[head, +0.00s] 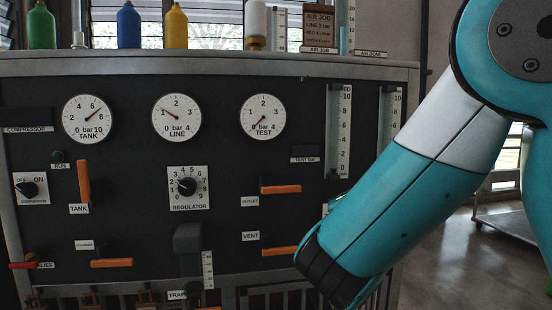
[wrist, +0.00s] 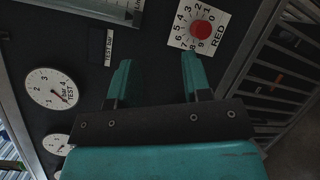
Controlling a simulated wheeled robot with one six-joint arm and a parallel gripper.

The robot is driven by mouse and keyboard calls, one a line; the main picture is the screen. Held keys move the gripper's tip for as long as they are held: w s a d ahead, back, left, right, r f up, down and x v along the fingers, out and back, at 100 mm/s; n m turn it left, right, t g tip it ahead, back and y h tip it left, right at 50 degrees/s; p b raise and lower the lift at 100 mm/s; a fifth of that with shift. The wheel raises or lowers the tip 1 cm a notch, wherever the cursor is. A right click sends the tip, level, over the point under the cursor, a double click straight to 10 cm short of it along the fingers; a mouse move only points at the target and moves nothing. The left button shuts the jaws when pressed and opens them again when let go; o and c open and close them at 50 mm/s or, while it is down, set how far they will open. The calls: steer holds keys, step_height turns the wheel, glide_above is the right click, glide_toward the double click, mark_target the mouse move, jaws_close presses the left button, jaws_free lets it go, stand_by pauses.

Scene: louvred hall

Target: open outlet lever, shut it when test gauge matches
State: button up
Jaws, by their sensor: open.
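The outlet lever (head: 281,189) is an orange bar lying level beside its OUTLET label, below the test gauge. The test gauge (head: 263,117) is a round white dial marked 0 to 4 bar; its needle points down-left, near 0. The gauge also shows turned on its side in the wrist view (wrist: 52,88). My gripper (wrist: 157,78) is open with nothing between its two teal fingers, in front of the dark panel near a dial with a red knob (wrist: 201,31). The outlet lever cannot be made out in the wrist view. My fingers are not visible in the head view.
The line gauge (head: 176,117) reads about 1 and the tank gauge (head: 88,119) about 7. The regulator knob (head: 187,187) sits mid-panel. The orange vent lever (head: 281,251) is level; the tank lever (head: 83,181) is upright. A job sign (head: 319,26) stands on top.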

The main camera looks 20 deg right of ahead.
mark_target(290, 191)
steer(key=w+a+r+m+t+y+b, duration=0.1)
steer(key=w+a+t+y+b, duration=0.15)
steer(key=a+y, duration=0.55)
steer(key=shift+t+h, duration=0.25)
steer(key=shift+h, duration=0.45)
steer(key=w+p, duration=0.3)
steer(key=w, duration=0.1)
steer(key=w+p, duration=0.3)
steer(key=w, duration=0.2)
steer(key=shift+a+r, duration=0.1)
steer(key=shift+r, duration=0.1)
steer(key=shift+w+f, duration=0.2)
steer(key=shift+w, duration=0.45)
steer(key=shift+c, duration=0.4)
jaws_close()
